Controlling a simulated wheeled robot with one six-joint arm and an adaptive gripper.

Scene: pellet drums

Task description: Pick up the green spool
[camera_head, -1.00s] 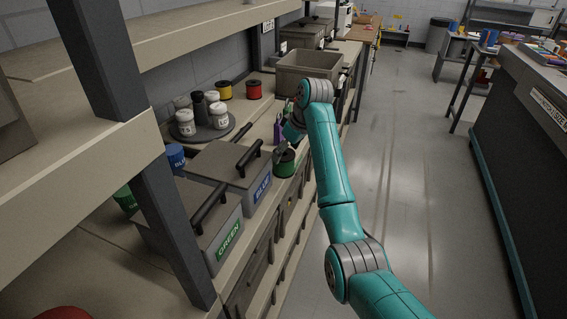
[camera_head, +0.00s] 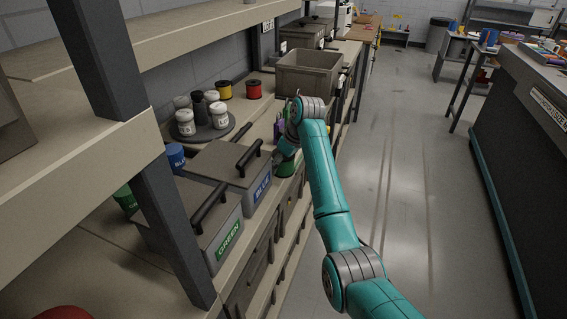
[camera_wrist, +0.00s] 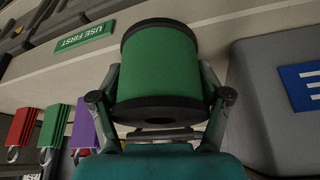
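The green spool (camera_wrist: 160,65) has black end flanges and fills the upper middle of the wrist view. My gripper (camera_wrist: 160,75) is open, with one finger on each side of the spool. The fingers lie close to its sides; I cannot tell whether they touch it. In the head view the green spool (camera_head: 287,168) stands near the bench's front edge. It is partly hidden there by my gripper (camera_head: 282,156).
A grey bin labelled BLUE (camera_head: 232,167) stands close left of the spool, with a GREEN-labelled bin (camera_head: 196,219) nearer. Red, green and purple tags (camera_wrist: 55,126) are at the wrist view's left. An open grey crate (camera_head: 308,77) stands farther back. The aisle floor (camera_head: 400,180) is clear.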

